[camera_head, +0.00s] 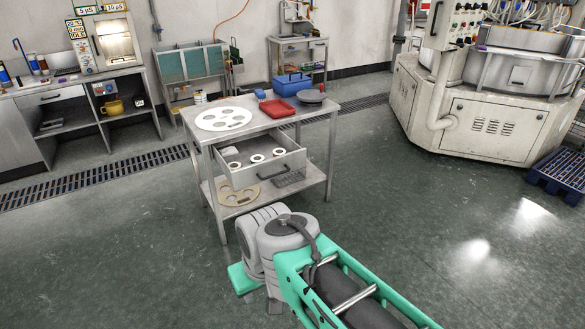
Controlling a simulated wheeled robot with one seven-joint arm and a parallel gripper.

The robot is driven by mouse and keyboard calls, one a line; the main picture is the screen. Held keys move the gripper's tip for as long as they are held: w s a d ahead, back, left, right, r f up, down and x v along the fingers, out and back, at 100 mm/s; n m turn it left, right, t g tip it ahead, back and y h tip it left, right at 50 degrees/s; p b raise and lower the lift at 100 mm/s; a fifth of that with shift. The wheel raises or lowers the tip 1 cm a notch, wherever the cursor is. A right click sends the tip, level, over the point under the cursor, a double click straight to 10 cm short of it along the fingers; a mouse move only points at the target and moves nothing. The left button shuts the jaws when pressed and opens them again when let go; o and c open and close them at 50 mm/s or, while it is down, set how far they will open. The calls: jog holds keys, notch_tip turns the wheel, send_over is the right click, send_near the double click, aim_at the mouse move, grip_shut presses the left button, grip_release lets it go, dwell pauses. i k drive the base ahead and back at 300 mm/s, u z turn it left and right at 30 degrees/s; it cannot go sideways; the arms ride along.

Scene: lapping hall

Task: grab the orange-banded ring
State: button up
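An open drawer (284,172) in a metal workbench holds several small pale rings. One ring (234,165) lies at the left, one (257,158) in the middle and one (279,152) at the right. They are too small for me to tell which has an orange band. A pale item (229,151) lies at the drawer's back left. My arm is in the foreground, in front of the workbench and apart from it. I cannot make out my gripper's fingers.
The workbench top (247,134) bears a white disc with holes (223,119), a red tray (277,108) and a dark round object (311,96). A holed tan plate (238,194) and a wire basket (289,179) are on its lower shelf.

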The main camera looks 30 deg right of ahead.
aim_at(283, 151)
jog(key=z, duration=0.85)
jog(key=i, duration=1.4)
jog(key=u, duration=0.4)
jog(key=i, duration=0.75)
jog(key=u, duration=1.3)
jog(key=i, duration=0.55)
jog(key=u, duration=0.55)
